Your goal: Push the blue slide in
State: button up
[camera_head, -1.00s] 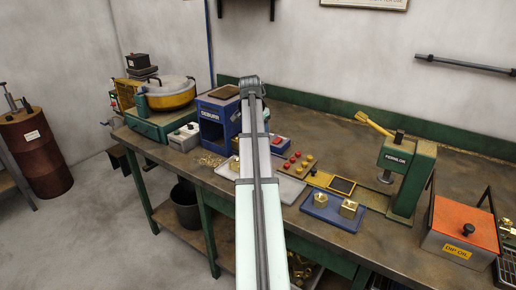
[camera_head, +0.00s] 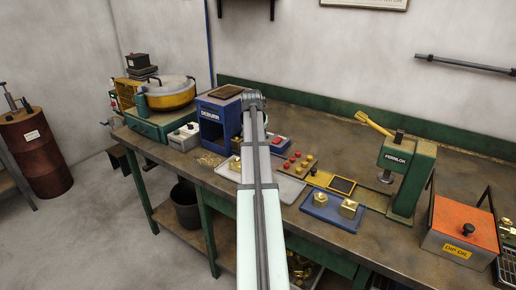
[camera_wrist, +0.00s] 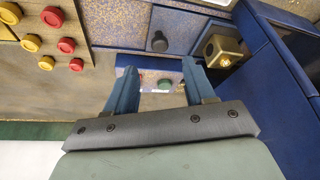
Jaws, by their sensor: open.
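The blue DEBURR machine (camera_head: 217,118) stands on the bench, partly behind my arm. In the wrist view its blue body (camera_wrist: 270,85) fills the right side. A speckled blue slide (camera_wrist: 185,27) with a dark round knob (camera_wrist: 158,42) lies beyond my fingertips. A brass block (camera_wrist: 218,50) sits in a recess at the machine, right of the knob. My gripper (camera_wrist: 160,72) is open, its two blue fingers apart with nothing between them. The knob appears just past the fingertips; I cannot tell whether they touch anything. My gripper is hidden behind my arm in the head view.
A control box with a green button (camera_wrist: 165,86) shows between the fingers. A board with red and yellow buttons (camera_wrist: 67,46) lies at left. A blue tray (camera_head: 325,218) with brass parts, a green FERNLOK press (camera_head: 408,170) and an orange-lidded DIP OIL box (camera_head: 462,225) stand right.

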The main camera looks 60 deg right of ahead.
jog(key=x, duration=0.8)
jog(key=shift+c, duration=0.3)
grip_shut()
dwell(0.3)
